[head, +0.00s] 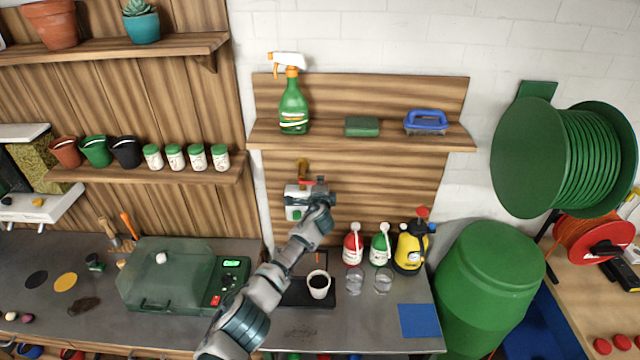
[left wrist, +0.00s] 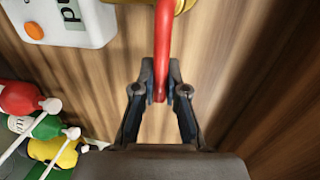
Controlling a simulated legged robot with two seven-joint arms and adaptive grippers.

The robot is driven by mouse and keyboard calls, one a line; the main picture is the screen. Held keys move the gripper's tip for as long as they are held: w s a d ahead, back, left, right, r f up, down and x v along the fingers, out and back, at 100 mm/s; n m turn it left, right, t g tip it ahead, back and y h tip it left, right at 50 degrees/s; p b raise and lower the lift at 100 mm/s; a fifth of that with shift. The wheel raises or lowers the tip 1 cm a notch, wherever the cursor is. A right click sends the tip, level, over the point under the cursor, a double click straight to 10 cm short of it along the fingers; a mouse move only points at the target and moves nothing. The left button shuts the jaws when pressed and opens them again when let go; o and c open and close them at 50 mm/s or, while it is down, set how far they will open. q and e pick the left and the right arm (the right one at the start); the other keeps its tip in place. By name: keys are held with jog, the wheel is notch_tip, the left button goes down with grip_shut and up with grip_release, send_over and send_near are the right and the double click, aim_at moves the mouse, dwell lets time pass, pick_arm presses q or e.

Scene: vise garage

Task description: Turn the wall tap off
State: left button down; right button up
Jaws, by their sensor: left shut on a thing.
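The wall tap (head: 302,168) is brass and sits on the wooden back panel below the shelf. Its red lever handle (left wrist: 163,40) runs down from the top edge in the left wrist view, with a bit of the brass body (left wrist: 184,5) beside it. My left gripper (left wrist: 161,85) is shut on the end of the red handle, one finger on each side. In the head view the left gripper (head: 312,190) covers most of the tap. A white box with a display and orange button (left wrist: 70,20) is next to the tap. My right gripper is not in view.
A spray bottle (head: 293,105) stands on the shelf (head: 360,137) above. Below are a mug (head: 318,285), two clear glasses, and red, green and yellow (head: 411,248) bottles on the bench. A green hose reel (head: 565,158) is at the right.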

pick_arm(q)
jog(key=shift+f, duration=0.2)
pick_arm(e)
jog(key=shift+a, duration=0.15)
pick_arm(q)
jog(key=c, duration=1.3)
grip_release()
jog(key=shift+o, duration=0.5)
jog(key=shift+d, duration=0.1)
jog(key=shift+w+d, duration=0.1)
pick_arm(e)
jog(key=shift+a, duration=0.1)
pick_arm(q)
jog(key=s+r, duration=0.2)
jog(key=s, duration=0.9)
jog(key=shift+s, duration=0.35)
jog(key=shift+r, duration=0.1)
